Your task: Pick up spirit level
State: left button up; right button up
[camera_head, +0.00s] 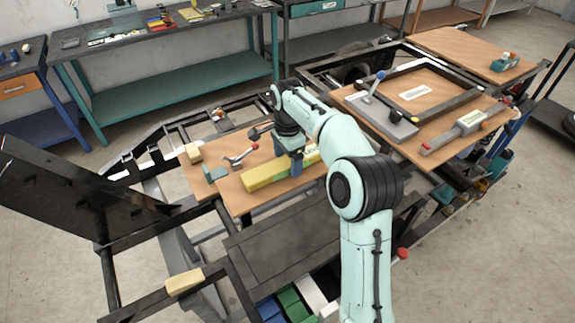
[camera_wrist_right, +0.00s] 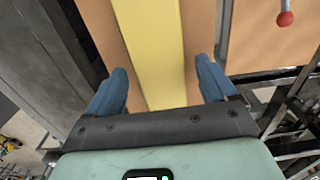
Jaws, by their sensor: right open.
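The spirit level is a long yellow bar (camera_head: 262,176) lying on a wooden board. My right gripper (camera_head: 289,160) is above it in the head view, and the arm hides part of the bar. In the right wrist view the yellow bar (camera_wrist_right: 153,50) runs lengthwise between the two blue fingers of my right gripper (camera_wrist_right: 163,88). The fingers are spread wide, with a gap on each side of the bar. I cannot tell how far down they reach. My left gripper is not in view.
The wooden board (camera_head: 232,192) also carries a lever with a red knob (camera_head: 254,146), a small teal block (camera_head: 214,174) and a pale block (camera_head: 193,153). A dark metal frame surrounds the board. A second board with tools (camera_head: 448,139) is at right.

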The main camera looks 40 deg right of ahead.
jog(key=shift+r, duration=0.1)
jog(key=c, duration=1.4)
jog(key=shift+r, duration=0.1)
